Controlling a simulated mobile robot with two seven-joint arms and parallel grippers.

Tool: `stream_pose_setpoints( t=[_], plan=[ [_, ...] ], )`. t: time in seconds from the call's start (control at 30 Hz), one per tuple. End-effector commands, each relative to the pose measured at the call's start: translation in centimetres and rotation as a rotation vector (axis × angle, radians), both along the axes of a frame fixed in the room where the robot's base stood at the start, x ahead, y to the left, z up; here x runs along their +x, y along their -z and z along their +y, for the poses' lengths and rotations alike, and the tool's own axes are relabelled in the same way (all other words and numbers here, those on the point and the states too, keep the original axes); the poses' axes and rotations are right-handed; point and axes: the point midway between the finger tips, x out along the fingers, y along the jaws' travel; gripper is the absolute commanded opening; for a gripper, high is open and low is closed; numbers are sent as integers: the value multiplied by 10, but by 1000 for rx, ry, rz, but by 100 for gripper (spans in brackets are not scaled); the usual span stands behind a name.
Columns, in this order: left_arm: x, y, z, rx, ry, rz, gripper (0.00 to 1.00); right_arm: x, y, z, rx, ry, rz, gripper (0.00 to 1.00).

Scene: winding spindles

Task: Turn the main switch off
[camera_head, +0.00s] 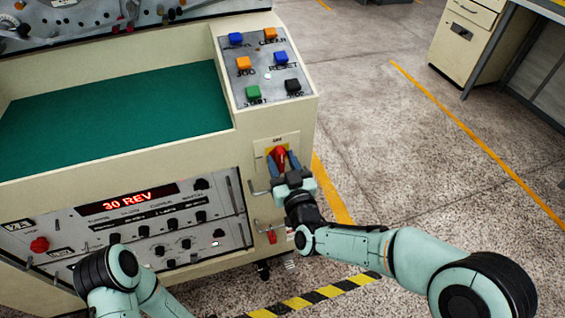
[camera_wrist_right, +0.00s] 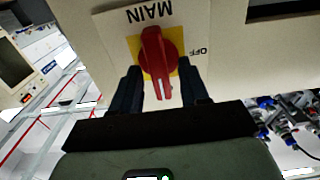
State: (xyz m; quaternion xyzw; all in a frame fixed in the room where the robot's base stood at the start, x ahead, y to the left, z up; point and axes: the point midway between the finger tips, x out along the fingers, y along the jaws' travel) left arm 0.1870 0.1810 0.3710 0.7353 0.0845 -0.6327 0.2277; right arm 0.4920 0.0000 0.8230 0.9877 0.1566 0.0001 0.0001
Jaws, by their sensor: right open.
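The main switch is a red rotary knob (camera_head: 280,153) on a yellow plate, on the cream front of the machine's right-hand column. In the right wrist view the red knob (camera_wrist_right: 152,60) stands upright in the picture, with upside-down "MAIN" above and an "OFF" mark to its right. The knob's handle does not point at "OFF". My right gripper (camera_head: 282,163) is at the switch, open, with one finger on each side of the knob; gaps show on both sides in the wrist view (camera_wrist_right: 158,85). My left arm shows at lower left; its gripper is hidden.
Above the switch is a button panel (camera_head: 268,75) with coloured buttons. A control panel (camera_head: 140,225) with a "30 REV" display is to the left, below a green surface (camera_head: 120,105). Open floor (camera_head: 400,130) with yellow lines lies to the right.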

Motion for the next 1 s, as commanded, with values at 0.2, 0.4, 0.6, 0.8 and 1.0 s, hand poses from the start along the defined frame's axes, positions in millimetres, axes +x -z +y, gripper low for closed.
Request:
stream_pose_setpoints(
  t=[0.2, 0.4, 0.6, 0.8, 1.0],
  plan=[
    [0, 0, 0, 0, 0, 0, 43, 0, 0, 0, 0, 0, 0, 0],
    [0, 0, 0, 0, 0, -1, 43, 0, 0, 0, -3, 0, -1, 0],
    [3, -3, 0, 1, 0, -9, 43, -1, 0, 0, -44, 0, -14, 0],
    [9, -9, -1, 2, 2, -29, 43, -1, 0, 2, -153, -1, -50, 0],
    [18, -18, -3, 2, 4, -62, 43, -2, 0, 3, -321, -2, -103, 0]
  ],
)
